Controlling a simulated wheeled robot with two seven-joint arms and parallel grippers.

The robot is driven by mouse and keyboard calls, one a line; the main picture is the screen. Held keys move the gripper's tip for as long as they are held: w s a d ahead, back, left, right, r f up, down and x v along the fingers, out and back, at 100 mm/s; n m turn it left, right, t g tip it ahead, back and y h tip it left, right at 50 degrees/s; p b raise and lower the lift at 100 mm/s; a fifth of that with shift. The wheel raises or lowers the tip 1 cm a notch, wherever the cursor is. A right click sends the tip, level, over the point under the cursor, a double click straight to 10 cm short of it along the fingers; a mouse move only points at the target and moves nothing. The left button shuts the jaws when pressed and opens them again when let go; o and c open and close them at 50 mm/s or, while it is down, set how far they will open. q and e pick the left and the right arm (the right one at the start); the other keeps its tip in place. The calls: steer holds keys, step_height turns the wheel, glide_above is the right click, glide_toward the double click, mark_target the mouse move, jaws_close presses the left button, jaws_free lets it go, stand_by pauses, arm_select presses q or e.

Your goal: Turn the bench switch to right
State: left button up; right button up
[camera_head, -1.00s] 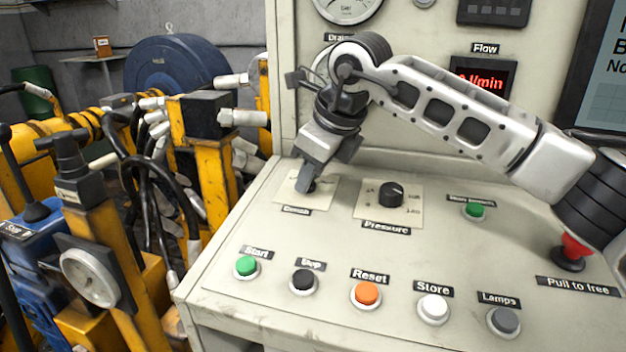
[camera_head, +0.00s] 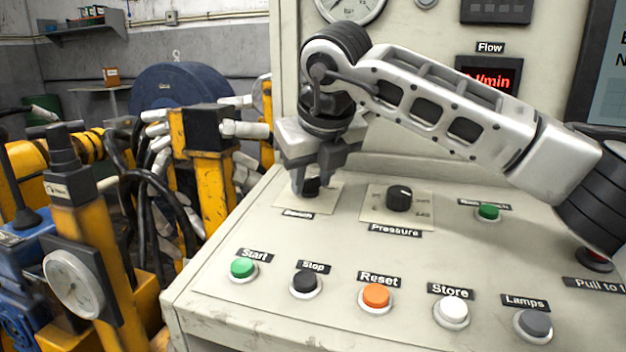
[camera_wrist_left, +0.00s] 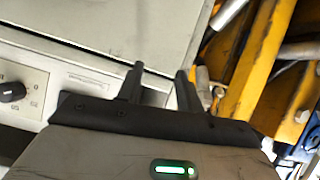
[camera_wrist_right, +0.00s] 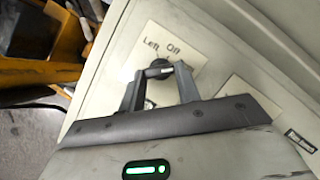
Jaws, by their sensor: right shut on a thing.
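The bench switch (camera_head: 311,186) is a black knob on a pale plate above the "Bench" label, at the far left of the sloped panel. My right gripper (camera_head: 309,188) reaches down onto it and is shut on it. In the right wrist view the knob (camera_wrist_right: 158,70) shows between the fingertips of the right gripper (camera_wrist_right: 158,74).
The pressure knob (camera_head: 399,198) sits just right of the bench switch. A row of buttons, from green Start (camera_head: 243,268) to grey Lamps (camera_head: 535,323), lines the front. A yellow frame with hoses (camera_head: 200,180) and a gauge (camera_head: 74,284) stand at the left.

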stand_by(0.3)
steer(key=o, duration=1)
steer(key=v, duration=1.6)
